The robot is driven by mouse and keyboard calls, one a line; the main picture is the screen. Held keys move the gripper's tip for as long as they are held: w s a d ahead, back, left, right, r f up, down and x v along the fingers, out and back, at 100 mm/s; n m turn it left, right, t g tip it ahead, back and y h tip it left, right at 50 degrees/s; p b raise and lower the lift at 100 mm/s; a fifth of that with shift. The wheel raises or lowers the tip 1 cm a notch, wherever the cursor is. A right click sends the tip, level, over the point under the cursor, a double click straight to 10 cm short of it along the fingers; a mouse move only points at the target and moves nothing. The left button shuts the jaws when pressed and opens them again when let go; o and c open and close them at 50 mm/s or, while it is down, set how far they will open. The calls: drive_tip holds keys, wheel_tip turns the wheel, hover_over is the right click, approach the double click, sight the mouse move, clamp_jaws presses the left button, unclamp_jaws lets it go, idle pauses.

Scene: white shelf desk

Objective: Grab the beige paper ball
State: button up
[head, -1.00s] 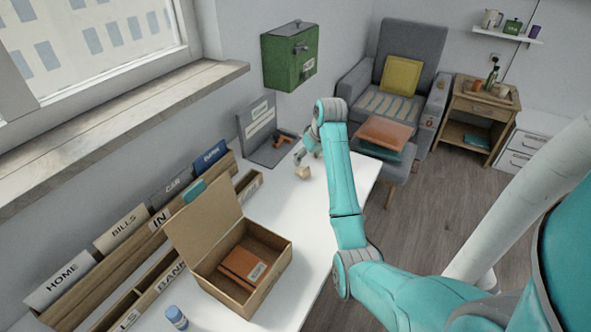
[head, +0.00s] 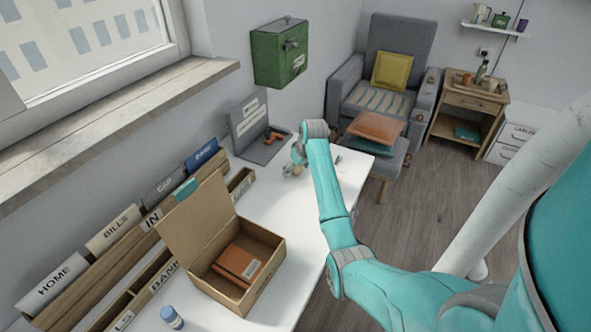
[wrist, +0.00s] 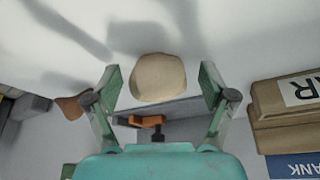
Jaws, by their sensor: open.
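The beige paper ball (wrist: 158,77) lies on the white desk and shows between the two open fingers of my gripper (wrist: 160,85) in the wrist view. A gap shows on each side of it, so the fingers do not touch it. In the head view the ball (head: 289,170) is small and partly hidden by my gripper (head: 297,160), which is low over the far part of the desk.
An open cardboard box (head: 268,266) with a brown book stands nearer on the desk. Labelled file holders (head: 112,228) line the wall side. An orange-handled object (head: 275,136) lies on a grey stand behind the gripper.

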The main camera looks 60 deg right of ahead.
drive_tip(key=shift+c, duration=0.3)
drive_tip(key=c, duration=0.9)
